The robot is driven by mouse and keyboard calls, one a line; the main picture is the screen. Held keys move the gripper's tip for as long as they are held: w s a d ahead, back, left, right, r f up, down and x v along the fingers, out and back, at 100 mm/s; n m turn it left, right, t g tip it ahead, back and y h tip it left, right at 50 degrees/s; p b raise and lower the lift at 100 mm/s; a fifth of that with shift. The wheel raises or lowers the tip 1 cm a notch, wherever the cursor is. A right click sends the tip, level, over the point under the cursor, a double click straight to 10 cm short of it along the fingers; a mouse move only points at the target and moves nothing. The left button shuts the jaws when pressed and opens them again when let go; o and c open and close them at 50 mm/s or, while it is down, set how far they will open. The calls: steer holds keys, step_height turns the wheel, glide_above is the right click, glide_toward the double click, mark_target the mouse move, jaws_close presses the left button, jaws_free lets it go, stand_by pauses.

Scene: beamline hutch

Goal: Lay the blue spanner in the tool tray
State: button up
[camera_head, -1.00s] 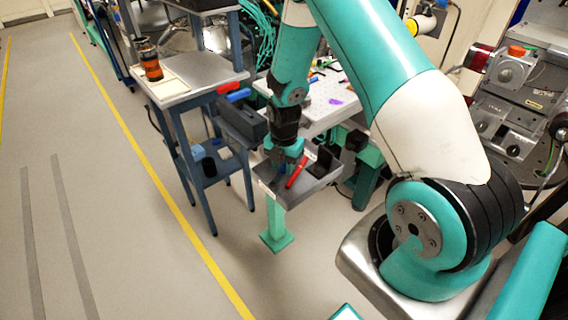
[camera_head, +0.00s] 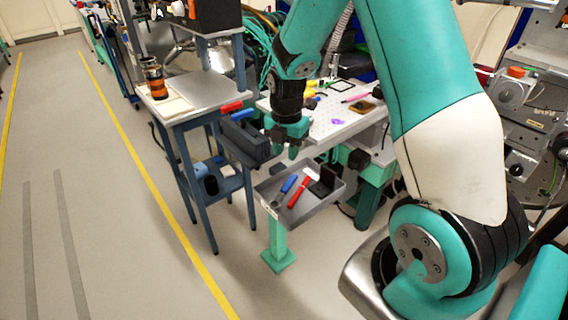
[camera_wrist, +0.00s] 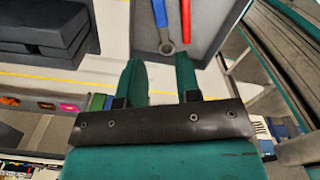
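The blue spanner (camera_head: 289,183) lies in the grey tool tray (camera_head: 319,207), to the left of a red-handled tool (camera_head: 299,192). The wrist view shows the spanner's blue handle (camera_wrist: 160,12) and grey ring end on the tray floor (camera_wrist: 213,28), beside the red handle (camera_wrist: 186,14). My gripper (camera_head: 289,151) is above the tray's back-left side, clear of the spanner. In the wrist view my gripper (camera_wrist: 158,62) has its two fingers apart with nothing between them. The far end of the spanner is cut off in that view.
A black block (camera_head: 325,181) takes up the tray's right side. A blue-framed bench (camera_head: 205,91) stands left of the tray, with a dark grey toolbox (camera_head: 244,138) between. A perforated optical table (camera_head: 330,122) is behind. Open floor lies left, past a yellow line (camera_head: 160,200).

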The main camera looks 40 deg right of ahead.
steer(key=s+a+r+m+y, duration=0.1)
steer(key=s+a+r+m, duration=0.3)
steer(key=a+r, duration=0.25)
steer(key=s+a+r+m+y, duration=0.1)
steer(key=s+a+r+m, duration=0.35)
steer(key=a, duration=0.35)
steer(key=s+a+r+m+y, duration=0.1)
steer(key=s+a+r+m, duration=0.2)
steer(key=s, duration=0.4)
steer(key=s+a+r+m+y, duration=0.1)
steer(key=s+a+r+m, duration=0.2)
steer(key=s+a+m, duration=0.1)
steer(key=s+a, duration=0.1)
steer(key=s, duration=0.1)
steer(key=shift+s+r, duration=0.4)
steer(key=shift+d, duration=0.1)
